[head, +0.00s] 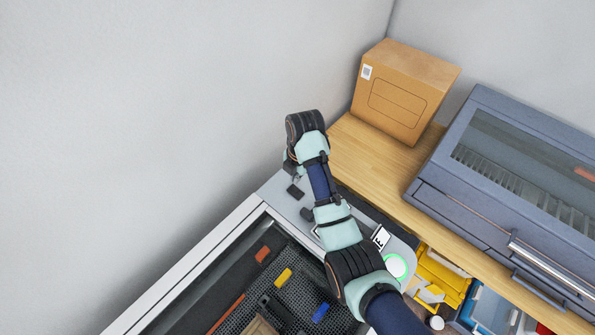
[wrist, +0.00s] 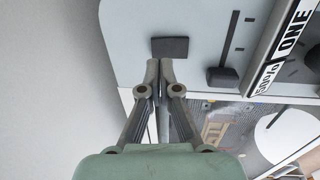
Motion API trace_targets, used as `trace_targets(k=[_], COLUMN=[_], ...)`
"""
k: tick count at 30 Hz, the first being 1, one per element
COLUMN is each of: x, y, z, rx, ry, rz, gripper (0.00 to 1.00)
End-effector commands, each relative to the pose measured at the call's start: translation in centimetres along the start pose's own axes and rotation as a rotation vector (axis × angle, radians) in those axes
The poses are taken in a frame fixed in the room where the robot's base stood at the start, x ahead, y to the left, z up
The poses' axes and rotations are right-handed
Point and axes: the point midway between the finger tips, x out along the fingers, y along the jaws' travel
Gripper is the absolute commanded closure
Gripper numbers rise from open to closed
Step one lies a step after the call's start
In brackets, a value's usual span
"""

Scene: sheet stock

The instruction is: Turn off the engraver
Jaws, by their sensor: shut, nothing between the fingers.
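The engraver's light grey control panel (head: 272,190) lies at the back corner of the machine, and fills the top of the wrist view (wrist: 135,25). A dark rectangular switch (wrist: 170,47) sits on it; it also shows in the head view (head: 295,191). My gripper (wrist: 160,63) is shut and empty, its fingertips just below the switch in the wrist view. I cannot tell whether they touch it. A dark slider knob (wrist: 222,77) is right of the fingertips. A round button with a lit green ring (head: 397,265) is at the panel's right end. My arm covers the panel's middle.
The engraver's mesh bed (head: 262,290) holds orange, yellow and blue pieces. A cardboard box (head: 400,90) stands on the wooden bench (head: 350,150), beside a blue-grey machine (head: 500,180). Colourful bins (head: 440,275) are at lower right. A bare wall (head: 150,110) is at left.

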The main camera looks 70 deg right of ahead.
Motion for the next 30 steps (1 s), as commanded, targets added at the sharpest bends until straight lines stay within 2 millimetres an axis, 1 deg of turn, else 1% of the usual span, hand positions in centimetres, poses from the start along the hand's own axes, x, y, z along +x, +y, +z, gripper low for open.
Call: trace_targets(k=[3,6,10,13,21,24,30], x=[2.1,3.6,4.8,5.1,5.2,5.7,5.6], y=[-0.1,-0.1,0.0,-0.1,0.0,0.1,0.0], z=[-0.1,-0.1,-0.1,-0.1,-0.1,-0.1,0.0], rx=[0.000,0.000,0.000,0.000,0.000,0.000,0.000], ry=[0.002,0.001,0.000,0.000,0.000,0.001,0.000], rz=[-0.003,-0.002,-0.001,-0.001,0.000,-0.001,0.000], gripper=[1.00,1.00,1.00,1.00,1.00,1.00,1.00])
